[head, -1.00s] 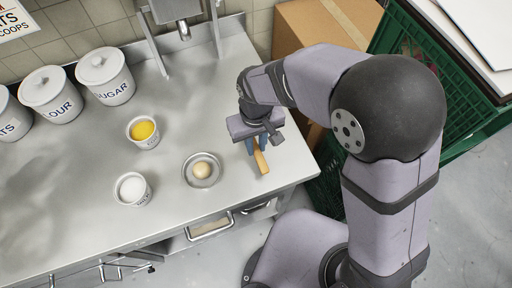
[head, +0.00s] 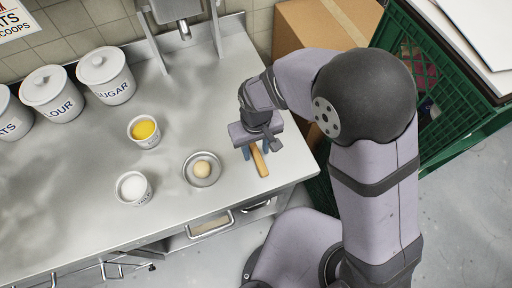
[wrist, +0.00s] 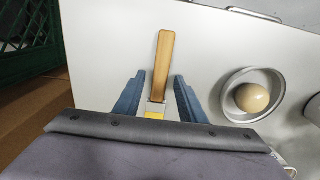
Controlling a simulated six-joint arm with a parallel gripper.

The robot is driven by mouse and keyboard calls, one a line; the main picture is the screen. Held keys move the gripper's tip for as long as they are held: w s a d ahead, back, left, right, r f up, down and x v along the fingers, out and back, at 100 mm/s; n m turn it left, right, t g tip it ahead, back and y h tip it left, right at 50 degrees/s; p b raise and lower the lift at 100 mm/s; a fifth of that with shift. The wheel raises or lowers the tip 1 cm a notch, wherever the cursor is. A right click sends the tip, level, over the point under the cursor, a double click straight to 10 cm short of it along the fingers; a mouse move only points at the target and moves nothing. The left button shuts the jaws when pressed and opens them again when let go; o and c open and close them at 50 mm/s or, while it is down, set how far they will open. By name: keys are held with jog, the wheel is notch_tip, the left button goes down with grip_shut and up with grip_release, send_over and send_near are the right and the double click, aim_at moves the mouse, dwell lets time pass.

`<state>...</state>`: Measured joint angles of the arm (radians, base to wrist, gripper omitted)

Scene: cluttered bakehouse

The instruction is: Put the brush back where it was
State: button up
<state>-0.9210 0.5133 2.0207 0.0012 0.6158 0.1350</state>
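The brush (head: 260,163) lies on the steel counter near its right front edge, its wooden handle towards the front. In the wrist view the brush (wrist: 163,62) shows its handle and a pale and yellow band; its bristle end is hidden under my gripper's body. My gripper (head: 256,153) is low over the brush. In the wrist view its blue fingers (wrist: 159,78) stand wide on both sides of the brush, with gaps between them and it. My gripper is open and holds nothing.
A metal dish (head: 216,178) with a dough ball (head: 202,169) is left of the brush. A cup of yellow filling (head: 144,130) and a cup of white filling (head: 133,187) stand further left. Canisters (head: 106,77) line the wall. A cardboard box (head: 300,40) and green crate (head: 465,125) are at right.

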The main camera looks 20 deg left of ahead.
aim_at(256, 152)
notch_tip(256, 152, up, 12)
jog(key=b, duration=0.2)
jog(key=shift+r+b, duration=0.15)
jog(key=shift+b, duration=0.25)
jog(key=shift+w, duration=0.1)
jog(key=w+d+f+m, duration=0.2)
jog(key=d, duration=0.7)
jog(key=w+d+f+m, duration=0.1)
jog(key=w+d+m, duration=0.15)
jog(key=d, duration=0.65)
jog(key=s+d+f+m, duration=0.2)
jog(key=d, duration=0.4)
jog(key=s+d+f+m, duration=0.2)
jog(key=s+d, duration=0.1)
jog(key=d, duration=0.3)
jog(key=shift+s, duration=0.2)
jog(key=shift+f+m, duration=0.15)
jog(key=shift+m, duration=0.1)
